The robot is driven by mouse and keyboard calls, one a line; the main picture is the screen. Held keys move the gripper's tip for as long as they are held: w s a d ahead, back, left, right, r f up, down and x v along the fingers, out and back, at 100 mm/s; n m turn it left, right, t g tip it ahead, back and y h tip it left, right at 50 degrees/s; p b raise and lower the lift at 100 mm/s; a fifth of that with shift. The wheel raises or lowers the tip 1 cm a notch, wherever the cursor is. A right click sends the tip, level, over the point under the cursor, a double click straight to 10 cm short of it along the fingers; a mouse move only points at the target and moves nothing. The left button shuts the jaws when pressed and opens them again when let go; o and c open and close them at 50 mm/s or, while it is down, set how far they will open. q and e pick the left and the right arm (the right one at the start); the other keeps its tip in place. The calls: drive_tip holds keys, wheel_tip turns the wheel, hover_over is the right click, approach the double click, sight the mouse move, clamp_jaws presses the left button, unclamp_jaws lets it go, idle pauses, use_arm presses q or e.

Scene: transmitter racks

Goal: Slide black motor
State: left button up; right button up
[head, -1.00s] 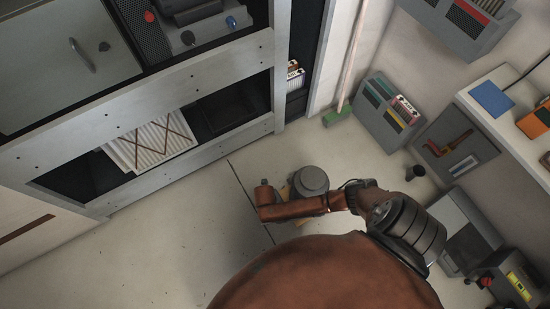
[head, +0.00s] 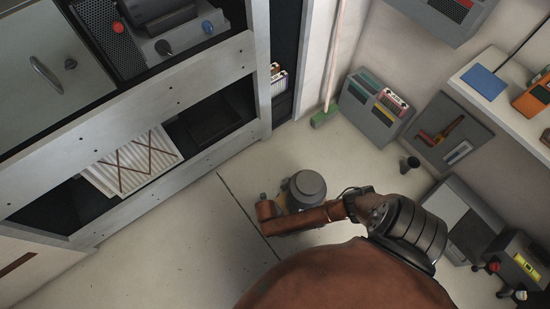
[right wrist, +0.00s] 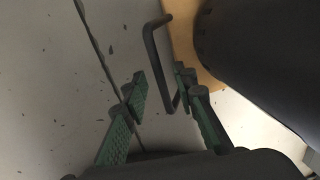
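A dark grey-black round motor (head: 309,185) stands on the floor in the head view, partly hidden behind my right arm. In the right wrist view its dark body (right wrist: 262,65) fills the upper right, above a tan wooden base (right wrist: 184,42). A bent black handle (right wrist: 152,62) stands out beside the base. My right gripper (right wrist: 162,84) is open, its green-padded fingers apart. The handle shows between the fingers; I cannot tell whether they touch it. In the head view my right gripper is hidden by the arm. My left gripper is not in view.
A metal rack (head: 170,97) stands at the left, with a striped board (head: 133,163) on its lower shelf. A grey bin (head: 371,113), dark cup (head: 409,164) and grey case (head: 460,215) stand at the right. Floor left of the motor is clear.

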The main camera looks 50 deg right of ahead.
drive_tip(key=shift+c, duration=0.3)
clamp_jaws()
idle(0.4)
